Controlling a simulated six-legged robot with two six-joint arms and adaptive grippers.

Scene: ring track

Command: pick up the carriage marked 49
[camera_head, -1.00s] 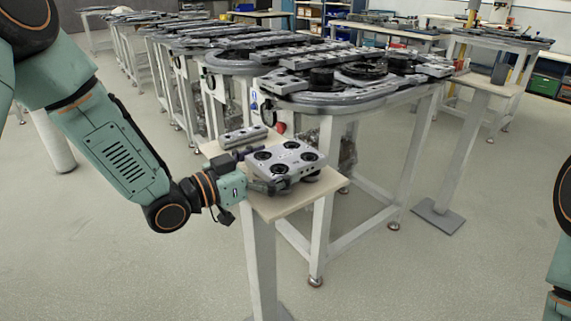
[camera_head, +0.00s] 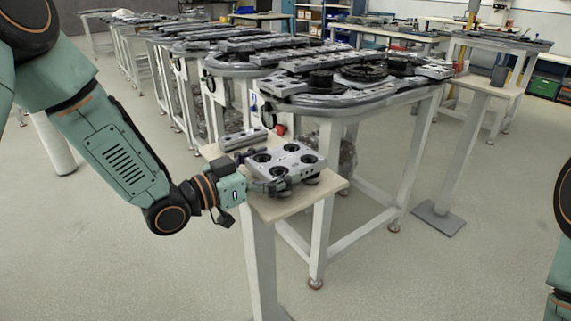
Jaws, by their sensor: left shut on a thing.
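A grey carriage (camera_head: 287,160) with several dark round recesses in its top is at the small wooden-topped stand (camera_head: 290,205). Any number on it is too small to read. My left gripper (camera_head: 268,173) reaches in from the left and is shut on this carriage at its left side. The carriage sits level at or just above the stand's top; I cannot tell if it touches. Part of the gripper's fingers is hidden by the carriage. My right gripper is out of view; only a bit of my right arm shows at the right edge.
A narrow grey block (camera_head: 243,138) lies behind the carriage on the stand. The ring track (camera_head: 345,95) on white legs stands close behind, with more track tables beyond. Another stand (camera_head: 490,84) is at the right. The floor in front is clear.

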